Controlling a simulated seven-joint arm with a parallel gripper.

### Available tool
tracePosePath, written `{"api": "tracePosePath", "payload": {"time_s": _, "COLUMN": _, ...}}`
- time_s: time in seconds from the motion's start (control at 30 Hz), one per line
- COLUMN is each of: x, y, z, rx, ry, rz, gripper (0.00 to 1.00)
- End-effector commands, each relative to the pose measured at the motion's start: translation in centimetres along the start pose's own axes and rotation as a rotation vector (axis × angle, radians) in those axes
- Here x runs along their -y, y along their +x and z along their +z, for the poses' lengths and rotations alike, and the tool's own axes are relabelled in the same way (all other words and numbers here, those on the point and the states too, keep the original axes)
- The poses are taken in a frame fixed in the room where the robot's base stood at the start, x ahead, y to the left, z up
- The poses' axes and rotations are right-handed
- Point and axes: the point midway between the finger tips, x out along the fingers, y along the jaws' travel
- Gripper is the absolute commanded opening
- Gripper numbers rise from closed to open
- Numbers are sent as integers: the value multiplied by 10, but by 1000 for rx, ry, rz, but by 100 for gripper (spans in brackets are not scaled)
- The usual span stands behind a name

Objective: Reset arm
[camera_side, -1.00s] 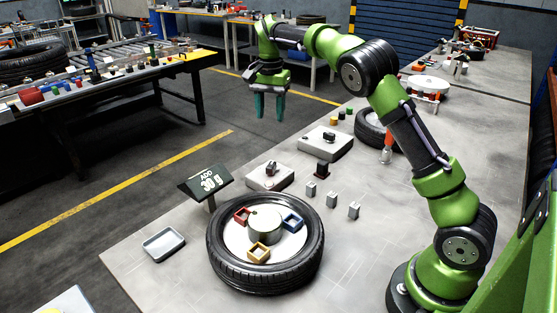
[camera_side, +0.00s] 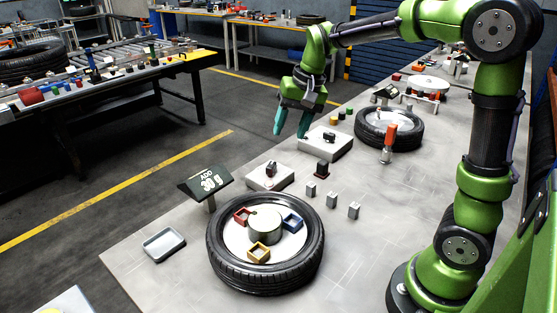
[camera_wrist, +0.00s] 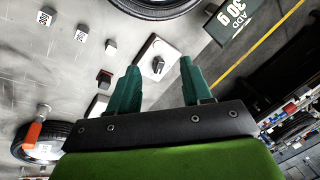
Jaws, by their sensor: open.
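My green arm's gripper (camera_side: 292,118) has two teal fingers and hangs in the air above the far left part of the table, near the grey scale boxes. The fingers are apart with nothing between them. In the wrist view the gripper (camera_wrist: 158,82) is also open and empty, with a light grey box (camera_wrist: 156,62) bearing a dark knob showing beyond the fingers. My arm is bent, with its elbow raised at the upper right of the side view.
A tyre (camera_side: 265,280) with red, blue and yellow trays lies at the table's front, beside a sign (camera_side: 206,182) reading "ADD 30 g". Small grey weights (camera_side: 332,196), an empty dish (camera_side: 164,244), a second tyre (camera_side: 414,136) and an orange-handled tool (camera_side: 389,140) also stand here.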

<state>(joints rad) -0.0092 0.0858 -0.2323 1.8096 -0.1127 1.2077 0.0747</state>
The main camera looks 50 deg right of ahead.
Motion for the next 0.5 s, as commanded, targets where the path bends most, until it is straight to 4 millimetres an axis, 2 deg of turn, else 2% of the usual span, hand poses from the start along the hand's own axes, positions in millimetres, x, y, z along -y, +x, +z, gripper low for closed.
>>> {"api": "tracePosePath", "payload": {"time_s": 0.03, "x": -2, "y": -10, "z": 23, "rx": -20, "ry": -48, "rz": -38, "gripper": 49}}
{"api": "tracePosePath", "payload": {"time_s": 0.1, "x": -5, "y": -18, "z": 51, "rx": -49, "ry": -114, "rz": -79, "gripper": 49}}
{"api": "tracePosePath", "payload": {"time_s": 0.3, "x": -22, "y": -29, "z": 126, "rx": -152, "ry": -279, "rz": -166, "gripper": 49}}
{"api": "tracePosePath", "payload": {"time_s": 0.4, "x": -31, "y": -31, "z": 153, "rx": -201, "ry": -332, "rz": -194, "gripper": 49}}
{"api": "tracePosePath", "payload": {"time_s": 0.5, "x": -37, "y": -34, "z": 170, "rx": -234, "ry": -358, "rz": -213, "gripper": 49}}
